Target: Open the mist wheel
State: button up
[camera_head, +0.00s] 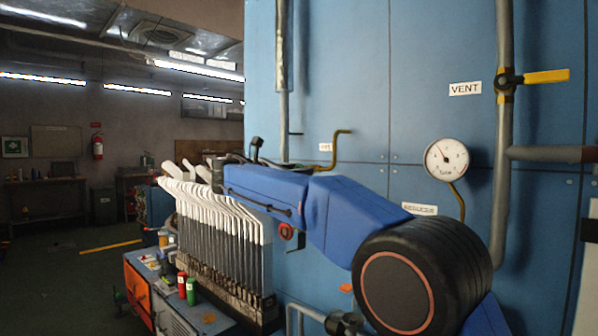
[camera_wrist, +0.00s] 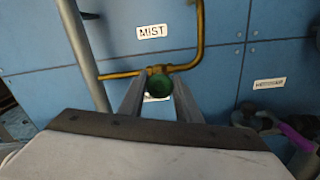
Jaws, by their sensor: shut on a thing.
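The mist wheel (camera_wrist: 158,81) is a small dark green round knob on a thin brass pipe (camera_wrist: 196,45) in the wrist view. The white MIST label (camera_wrist: 152,31) is on the blue panel above it. My gripper (camera_wrist: 158,92) has its two grey fingers on either side of the wheel and is shut on it. The fingers hide part of the wheel and a white label behind it. In the head view my blue arm hides the wheel and my fingers; the brass pipe (camera_head: 338,150) shows above the arm.
Blue panels (camera_head: 380,60) stand ahead. A round gauge (camera_head: 446,160), a grey pipe (camera_head: 503,130) and a yellow-handled VENT valve (camera_head: 545,76) are at right. White sock boards (camera_head: 215,215) stand in a row at left. A red ring (camera_head: 286,231) shows below my arm.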

jog(key=shift+f+n, duration=0.2)
jog(key=shift+n, duration=0.2)
jog(key=o, duration=1.1)
jog(key=shift+r, duration=0.1)
jog(key=shift+c, duration=0.2)
jog(key=shift+a, duration=0.1)
jog(key=v, duration=1.7)
jog(key=shift+s, duration=0.2)
jog(key=shift+a, duration=0.15)
